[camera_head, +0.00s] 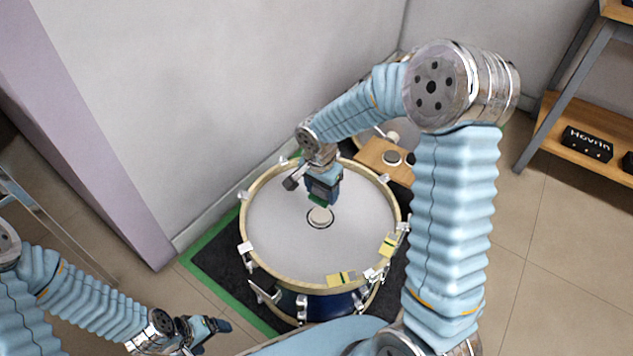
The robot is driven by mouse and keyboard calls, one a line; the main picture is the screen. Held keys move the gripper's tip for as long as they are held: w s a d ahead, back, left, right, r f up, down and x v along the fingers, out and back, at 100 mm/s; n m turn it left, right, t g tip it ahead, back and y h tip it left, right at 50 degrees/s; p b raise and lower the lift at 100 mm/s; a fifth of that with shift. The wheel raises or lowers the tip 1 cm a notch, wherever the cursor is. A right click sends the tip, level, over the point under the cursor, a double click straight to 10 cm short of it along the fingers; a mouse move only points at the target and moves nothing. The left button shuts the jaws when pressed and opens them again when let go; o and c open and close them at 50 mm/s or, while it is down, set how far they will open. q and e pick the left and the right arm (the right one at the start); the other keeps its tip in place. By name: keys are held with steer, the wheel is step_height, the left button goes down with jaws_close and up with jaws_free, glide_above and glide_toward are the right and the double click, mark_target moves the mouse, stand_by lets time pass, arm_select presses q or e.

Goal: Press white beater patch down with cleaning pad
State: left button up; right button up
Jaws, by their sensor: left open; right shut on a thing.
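A drum (272,243) with a pale grey head lies with its head facing up, in the middle of the view. A small round white patch (320,216) sits near the middle of the head, with a dark ring around it. My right gripper (322,196) comes from above and is shut on a dark green cleaning pad (319,201). The pad is just above or at the patch's far edge; I cannot tell whether they touch. My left gripper (212,328) is open and empty at the lower left, off the drum.
Yellow pieces (341,279) lie at the drum's near and right rim. Metal lugs stick out around the rim. A wooden board (383,158) with round items stands behind the drum. A dark mat (222,262) with green edging lies below. A shelf (575,140) stands at right; walls close off the back.

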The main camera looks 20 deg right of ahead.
mark_target(321, 214)
steer(key=shift+s+a+f, duration=0.1)
steer(key=shift+s+f, duration=0.05)
steer(key=shift+f, duration=0.35)
steer(key=shift+s+f+b, duration=0.1)
steer(key=shift+f+b, duration=0.55)
steer(key=shift+f, duration=0.1)
step_height(321, 214, down, 2)
steer(key=shift+f+b, duration=0.25)
steer(key=shift+b, duration=0.55)
steer(key=shift+f+b, duration=0.65)
steer(key=shift+b, duration=0.1)
steer(key=shift+f+b, duration=0.3)
steer(key=shift+f, duration=0.05)
steer(key=shift+r+p, duration=2)
steer(key=shift+r, duration=1.6)
